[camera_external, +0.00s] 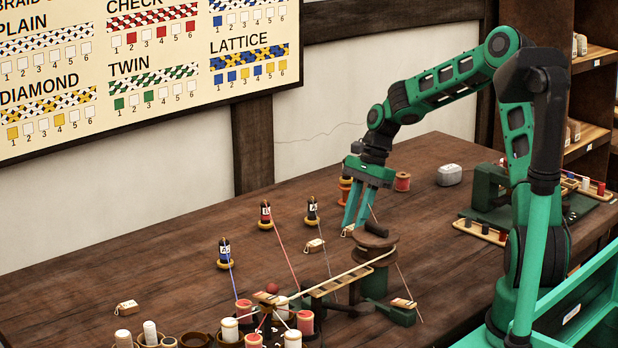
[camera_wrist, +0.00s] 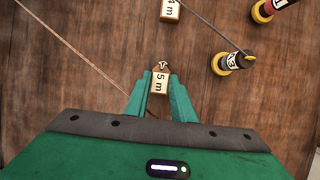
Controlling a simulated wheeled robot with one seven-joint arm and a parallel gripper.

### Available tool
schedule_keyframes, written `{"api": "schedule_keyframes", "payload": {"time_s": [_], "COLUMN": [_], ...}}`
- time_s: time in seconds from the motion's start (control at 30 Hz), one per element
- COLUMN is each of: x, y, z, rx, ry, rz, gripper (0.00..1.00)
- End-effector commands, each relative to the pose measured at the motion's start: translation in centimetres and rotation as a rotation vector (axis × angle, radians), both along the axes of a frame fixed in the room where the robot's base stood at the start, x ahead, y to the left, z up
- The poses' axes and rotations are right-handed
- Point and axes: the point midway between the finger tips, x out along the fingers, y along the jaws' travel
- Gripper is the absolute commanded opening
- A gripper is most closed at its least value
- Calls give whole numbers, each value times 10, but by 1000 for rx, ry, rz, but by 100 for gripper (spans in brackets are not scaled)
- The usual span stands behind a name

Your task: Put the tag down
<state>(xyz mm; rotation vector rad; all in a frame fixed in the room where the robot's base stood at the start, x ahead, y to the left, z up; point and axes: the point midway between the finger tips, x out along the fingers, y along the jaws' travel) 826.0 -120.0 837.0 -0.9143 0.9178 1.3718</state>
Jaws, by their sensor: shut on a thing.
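My gripper (camera_external: 354,224) points down over the middle of the table, behind the brown winding drum (camera_external: 376,250). In the wrist view my gripper (camera_wrist: 160,90) is shut on a small wooden tag (camera_wrist: 160,80) with a pale label that reads "5 m". The tag (camera_external: 347,230) also shows between the fingertips in the external view, partly hidden by them. It is low over the tabletop; I cannot tell whether it touches the wood. A second tag (camera_wrist: 170,9), marked "4 m", lies ahead of it, and it shows left of my gripper in the external view (camera_external: 315,245).
Bobbins with dark and red thread (camera_external: 312,212) (camera_external: 265,215) stand to the left, with threads running toward the braiding stand (camera_external: 270,299). Another tag (camera_external: 127,307) lies at the front left. Bare table (camera_external: 160,270) lies left.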

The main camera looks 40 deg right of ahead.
Motion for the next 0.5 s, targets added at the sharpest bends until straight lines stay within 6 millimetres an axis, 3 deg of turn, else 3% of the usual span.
{"api": "schedule_keyframes", "payload": {"time_s": [0.5], "x": [-1], "y": [-1], "z": [-16], "rx": [1], "ry": [5], "rz": [-1], "gripper": [2]}}
